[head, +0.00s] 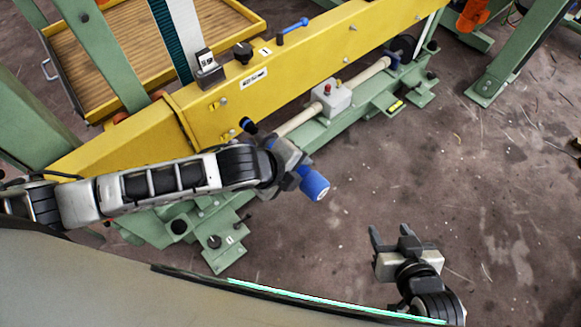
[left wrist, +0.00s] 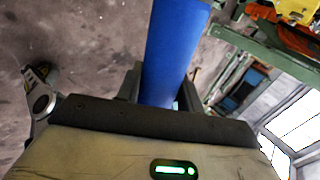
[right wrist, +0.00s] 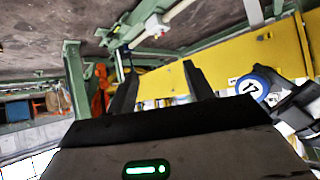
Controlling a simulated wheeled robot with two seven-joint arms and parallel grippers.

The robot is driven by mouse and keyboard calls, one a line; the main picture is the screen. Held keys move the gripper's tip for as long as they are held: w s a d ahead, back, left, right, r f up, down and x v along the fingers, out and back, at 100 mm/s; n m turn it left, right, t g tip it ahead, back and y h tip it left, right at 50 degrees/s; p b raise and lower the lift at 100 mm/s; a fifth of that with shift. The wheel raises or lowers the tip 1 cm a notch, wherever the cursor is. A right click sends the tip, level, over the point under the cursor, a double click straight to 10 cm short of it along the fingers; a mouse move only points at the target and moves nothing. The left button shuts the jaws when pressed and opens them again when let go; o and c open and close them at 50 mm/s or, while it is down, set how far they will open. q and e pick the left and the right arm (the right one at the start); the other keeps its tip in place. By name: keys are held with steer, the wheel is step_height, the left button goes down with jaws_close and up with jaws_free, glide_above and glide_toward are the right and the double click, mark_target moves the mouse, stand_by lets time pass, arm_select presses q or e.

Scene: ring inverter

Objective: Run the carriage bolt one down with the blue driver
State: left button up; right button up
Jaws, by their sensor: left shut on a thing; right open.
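The blue driver (head: 315,184) is held in my left gripper (head: 290,166), which is shut on it. A dark bolt head (head: 213,242) sits on the green foot beside a small white label (head: 230,240). I cannot tell for certain whether this is carriage bolt one. My right gripper (head: 390,234) is open and empty over the floor.
A yellow beam (head: 310,55) with a dark knob, a label and a blue-handled part crosses behind. A green rail (head: 345,122) carries a grey box (head: 331,98) with a red button. A wooden-floored yellow tray (head: 100,62) is at upper left. Floor (head: 440,180) on the right is clear.

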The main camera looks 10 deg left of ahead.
arm_select(q)
steer(key=shift+a+f+m, duration=0.35)
steer(key=shift+a+m, duration=0.05)
steer(key=shift+a, duration=0.2)
steer(key=shift+r, duration=0.1)
